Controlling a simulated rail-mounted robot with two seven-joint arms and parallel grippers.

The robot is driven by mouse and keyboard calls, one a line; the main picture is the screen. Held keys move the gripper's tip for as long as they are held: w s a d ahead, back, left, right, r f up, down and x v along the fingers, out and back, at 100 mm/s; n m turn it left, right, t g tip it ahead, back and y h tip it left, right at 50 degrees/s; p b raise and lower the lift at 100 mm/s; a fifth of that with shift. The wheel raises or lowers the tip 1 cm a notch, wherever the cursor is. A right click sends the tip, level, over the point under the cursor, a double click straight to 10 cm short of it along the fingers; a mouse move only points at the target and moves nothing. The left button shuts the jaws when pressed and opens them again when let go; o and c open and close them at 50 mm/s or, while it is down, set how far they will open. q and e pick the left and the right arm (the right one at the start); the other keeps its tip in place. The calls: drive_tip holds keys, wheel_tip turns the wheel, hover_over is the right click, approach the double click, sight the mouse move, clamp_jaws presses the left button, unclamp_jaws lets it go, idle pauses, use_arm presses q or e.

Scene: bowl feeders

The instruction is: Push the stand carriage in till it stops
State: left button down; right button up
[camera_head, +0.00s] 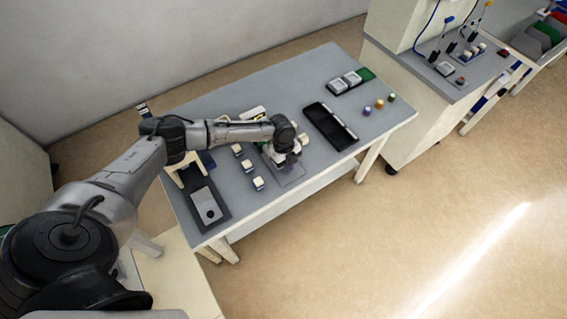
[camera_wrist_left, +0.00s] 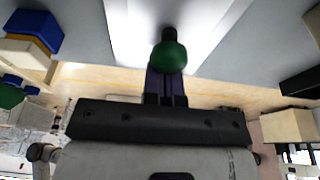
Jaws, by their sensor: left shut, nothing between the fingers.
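My left gripper (camera_head: 286,160) reaches low over the middle of the grey table, above a flat grey plate (camera_head: 292,179). In the left wrist view my left gripper (camera_wrist_left: 166,84) has its fingers shut together with nothing between them. A round green knob (camera_wrist_left: 168,54) on a dark stem is just beyond the fingertips, in front of a pale, bright plate (camera_wrist_left: 140,25). I cannot tell whether the fingers touch the knob. I cannot make out for certain which part is the stand carriage; my gripper and wrist hide much of that spot. My right gripper is not in view.
Several small cream-topped blocks (camera_head: 258,183) stand left of the gripper. A black tray (camera_head: 330,126) lies to its right. Small coloured knobs (camera_head: 379,104) and a unit with pale squares (camera_head: 345,82) are farther right. A dark tray with a grey plate (camera_head: 206,206) is at the near left.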

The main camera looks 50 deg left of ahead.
use_arm(q)
drive_tip(key=shift+w+a, duration=0.15)
drive_tip(key=shift+a, duration=0.45)
drive_tip(key=shift+w+a+b, duration=0.1)
drive_tip(key=shift+a+b, duration=0.45)
drive_tip(key=shift+a, duration=0.45)
drive_tip(key=shift+d, duration=0.2)
idle(0.4)
